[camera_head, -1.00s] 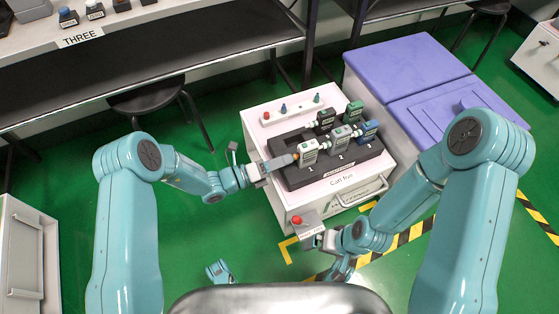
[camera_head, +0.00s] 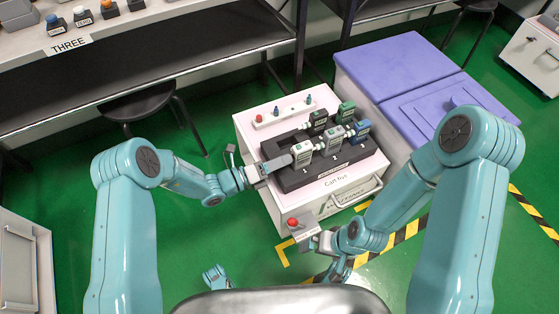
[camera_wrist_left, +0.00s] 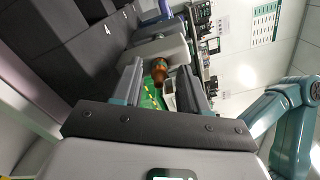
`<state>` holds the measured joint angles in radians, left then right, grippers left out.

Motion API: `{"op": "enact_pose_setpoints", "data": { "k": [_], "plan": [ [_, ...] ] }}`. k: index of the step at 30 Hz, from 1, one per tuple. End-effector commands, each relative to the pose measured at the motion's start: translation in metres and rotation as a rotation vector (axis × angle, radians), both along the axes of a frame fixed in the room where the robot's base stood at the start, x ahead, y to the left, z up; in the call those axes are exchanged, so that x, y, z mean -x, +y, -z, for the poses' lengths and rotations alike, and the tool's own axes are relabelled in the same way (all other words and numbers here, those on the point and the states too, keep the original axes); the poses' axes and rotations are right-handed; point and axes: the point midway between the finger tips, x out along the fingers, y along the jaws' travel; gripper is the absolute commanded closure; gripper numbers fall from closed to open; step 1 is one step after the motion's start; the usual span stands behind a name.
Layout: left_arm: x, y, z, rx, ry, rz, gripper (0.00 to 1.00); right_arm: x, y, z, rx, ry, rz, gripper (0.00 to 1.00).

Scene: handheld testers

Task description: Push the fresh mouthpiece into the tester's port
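On the cart, a black rack (camera_head: 290,185) holds several handheld testers. The nearest is the white tester (camera_head: 302,153), with a grey one (camera_head: 333,142) and a blue one (camera_head: 361,130) to its right. An amber-brown mouthpiece (camera_wrist_left: 160,70) shows in the left wrist view, its far end at the pale tester (camera_wrist_left: 160,48); I cannot tell how deep it sits. My left gripper (camera_head: 285,161) is at the white tester's left side. In the wrist view its fingers stand apart on either side of the mouthpiece, with gaps. My right gripper (camera_head: 318,243) is low by the cart's front; its fingers are unclear.
A white strip (camera_head: 270,125) with red, blue and green pegs lies behind the rack. A red button (camera_head: 292,222) on a box is at the cart's front corner. A purple-lidded chest (camera_head: 400,65) stands right of the cart. Shelves and a stool (camera_head: 150,100) are behind left.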

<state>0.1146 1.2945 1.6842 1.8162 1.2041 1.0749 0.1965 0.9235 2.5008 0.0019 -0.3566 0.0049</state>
Motion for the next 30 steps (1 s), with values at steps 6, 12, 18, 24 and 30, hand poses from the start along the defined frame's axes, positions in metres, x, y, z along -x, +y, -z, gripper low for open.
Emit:
{"op": "enact_pose_setpoints", "data": {
  "k": [6,12,18,24,30],
  "plan": [
    [0.000,0.000,0.000,0.000,0.000,-0.001,0.57,0.000,0.000,0.000,0.000,0.000,0.000,0.00],
    [0.001,0.003,-0.001,0.001,0.000,-0.002,0.57,0.000,0.000,-0.002,0.000,-0.001,0.001,0.00],
    [0.013,0.036,-0.004,0.001,0.003,-0.007,0.57,0.002,0.002,-0.014,-0.002,0.003,-0.006,0.00],
    [0.034,0.086,-0.004,0.001,0.001,-0.007,0.57,0.005,0.005,-0.026,-0.004,0.009,-0.018,0.00],
    [0.052,0.127,-0.002,0.000,0.000,-0.004,0.57,0.007,0.006,-0.034,-0.005,0.012,-0.026,0.00]
  ]
}}
